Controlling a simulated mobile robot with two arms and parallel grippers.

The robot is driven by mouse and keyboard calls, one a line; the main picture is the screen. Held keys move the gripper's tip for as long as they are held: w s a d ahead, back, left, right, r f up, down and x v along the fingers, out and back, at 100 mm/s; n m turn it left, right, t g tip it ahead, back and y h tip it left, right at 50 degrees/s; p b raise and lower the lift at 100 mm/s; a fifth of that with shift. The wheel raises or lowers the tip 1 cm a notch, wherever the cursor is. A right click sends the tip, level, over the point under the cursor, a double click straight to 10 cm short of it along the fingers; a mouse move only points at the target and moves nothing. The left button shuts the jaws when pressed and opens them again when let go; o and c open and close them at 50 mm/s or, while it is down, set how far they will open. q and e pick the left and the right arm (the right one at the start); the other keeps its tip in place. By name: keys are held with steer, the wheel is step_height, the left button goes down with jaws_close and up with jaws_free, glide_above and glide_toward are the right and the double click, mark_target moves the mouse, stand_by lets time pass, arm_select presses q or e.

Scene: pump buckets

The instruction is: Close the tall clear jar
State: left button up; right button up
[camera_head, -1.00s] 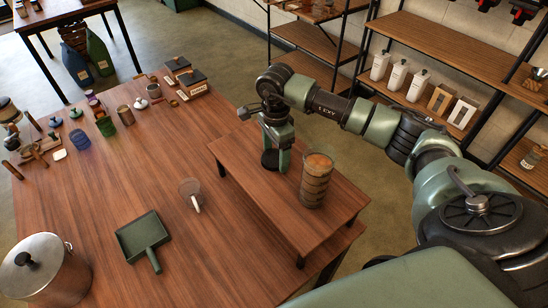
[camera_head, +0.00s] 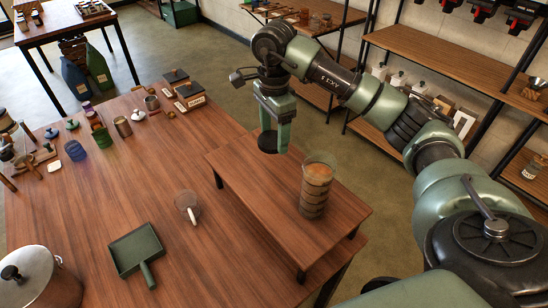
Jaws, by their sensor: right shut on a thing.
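The tall clear jar (camera_head: 315,192) stands upright on the low wooden riser (camera_head: 255,205). It looks filled with brownish-orange contents, and its top is uncovered. My right gripper (camera_head: 273,138) is to the left of the jar and behind it. It is shut on a dark round lid (camera_head: 268,147) and holds it above the riser, apart from the jar. The gripper's fingers hide part of the lid. My left gripper is not in view.
A small clear cup (camera_head: 187,203), a green dustpan (camera_head: 138,250) and a metal pot (camera_head: 50,280) stand on the table (camera_head: 90,215). Several small containers crowd its far left. Shelves (camera_head: 430,62) with white bottles stand behind my right arm.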

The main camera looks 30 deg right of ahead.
mark_target(274, 139)
step_height(274, 139, up, 10)
steer(key=shift+f+p, duration=0.25)
steer(key=shift+p, duration=0.1)
steer(key=s+a+f+n, duration=1.2)
steer(key=s+n, duration=0.3)
steer(key=n, duration=0.4)
steer(key=shift+a+f, duration=0.2)
steer(key=shift+a, duration=0.7)
